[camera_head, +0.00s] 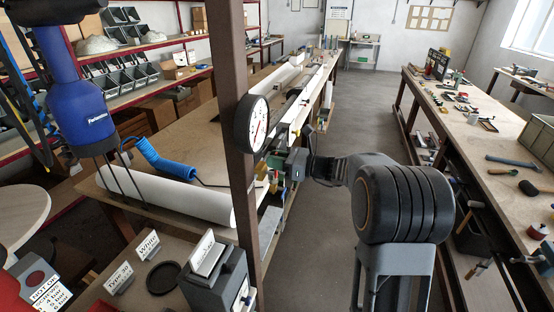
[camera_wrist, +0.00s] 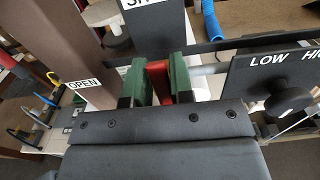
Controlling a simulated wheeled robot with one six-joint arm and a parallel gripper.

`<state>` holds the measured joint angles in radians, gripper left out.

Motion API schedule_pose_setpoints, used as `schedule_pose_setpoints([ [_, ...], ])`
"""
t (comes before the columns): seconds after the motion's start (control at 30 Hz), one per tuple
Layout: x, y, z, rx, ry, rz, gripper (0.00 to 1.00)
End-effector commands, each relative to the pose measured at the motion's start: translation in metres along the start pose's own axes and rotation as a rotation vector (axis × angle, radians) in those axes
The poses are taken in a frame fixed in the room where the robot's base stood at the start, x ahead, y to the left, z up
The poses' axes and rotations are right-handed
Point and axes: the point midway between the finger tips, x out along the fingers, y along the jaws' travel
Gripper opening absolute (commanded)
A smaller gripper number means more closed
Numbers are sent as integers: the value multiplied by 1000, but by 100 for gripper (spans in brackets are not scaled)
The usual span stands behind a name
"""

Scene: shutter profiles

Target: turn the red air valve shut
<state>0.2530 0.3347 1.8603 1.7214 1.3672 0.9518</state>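In the wrist view, the red valve handle (camera_wrist: 159,80) stands between the two green finger pads of my gripper (camera_wrist: 161,84). The pads press close on both sides of it, with no clear gap. An OPEN label (camera_wrist: 84,83) is to the left of the handle. A partly cut-off label starting with "SH" (camera_wrist: 134,3) is above it on a dark plate. In the head view, my gripper (camera_head: 276,164) reaches left to the bench edge, just right of the brown post; the handle cannot be made out there.
A round gauge (camera_head: 252,124) is on the brown post (camera_head: 235,70) close to my gripper. A white roll (camera_head: 165,193) lies on the bench. The aisle floor (camera_head: 350,110) is clear.

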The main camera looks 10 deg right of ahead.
Motion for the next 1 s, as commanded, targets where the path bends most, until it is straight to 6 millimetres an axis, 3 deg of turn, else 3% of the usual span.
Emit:
schedule_pose_setpoints([
  [0.2, -1, -1, 0, -3, 1, -2, 43],
  [0.57, -9, -2, 0, -6, 0, -6, 43],
  [1.0, -93, -1, -2, -6, 1, -7, 43],
])
